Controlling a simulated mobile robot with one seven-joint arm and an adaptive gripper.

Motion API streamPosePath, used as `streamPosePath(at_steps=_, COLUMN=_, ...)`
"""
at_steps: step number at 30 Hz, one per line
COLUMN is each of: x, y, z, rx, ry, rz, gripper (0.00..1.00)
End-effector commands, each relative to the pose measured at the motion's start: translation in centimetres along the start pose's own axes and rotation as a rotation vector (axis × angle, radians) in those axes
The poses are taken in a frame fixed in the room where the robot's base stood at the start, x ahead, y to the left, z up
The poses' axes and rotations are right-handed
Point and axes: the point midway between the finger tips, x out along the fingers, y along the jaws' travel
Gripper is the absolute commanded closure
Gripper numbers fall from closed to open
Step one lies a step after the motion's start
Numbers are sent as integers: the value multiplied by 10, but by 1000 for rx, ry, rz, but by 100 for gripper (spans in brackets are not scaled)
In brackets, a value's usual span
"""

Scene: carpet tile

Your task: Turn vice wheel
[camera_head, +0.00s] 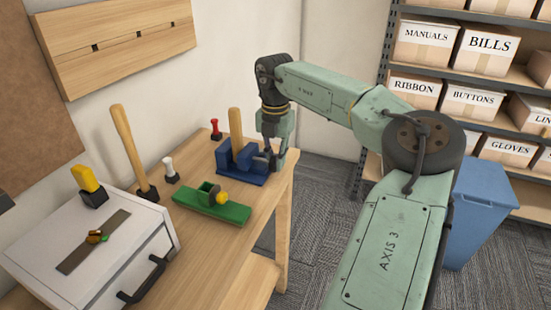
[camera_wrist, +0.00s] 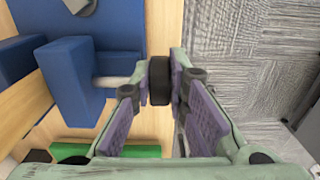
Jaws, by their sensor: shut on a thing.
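The blue vice (camera_head: 241,162) stands at the right end of the wooden bench, and its blue body (camera_wrist: 82,82) fills the left of the wrist view. Its wheel (camera_wrist: 160,81) is a dark disc on a pale shaft (camera_wrist: 112,82), seen edge-on. My gripper (camera_head: 270,160) is at the right side of the vice, with the arm reaching in from the right. In the wrist view its two fingers (camera_wrist: 160,72) are shut on the wheel, one on each face. In the head view the fingers largely hide the wheel.
Beyond the bench's right edge are carpet, a blue bin (camera_head: 478,210) and shelves of boxes.

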Motion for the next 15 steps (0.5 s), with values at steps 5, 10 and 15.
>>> streamPosePath(at_steps=5, x=5, y=-1, z=-1, rx=0, ry=-61, rz=-1, gripper=100)
streamPosePath(at_steps=10, x=9, y=-1, z=-2, rx=-1, ry=-172, rz=-1, gripper=100)
streamPosePath(at_steps=15, x=11, y=-1, z=-5, rx=-1, ry=-324, rz=-1, gripper=100)
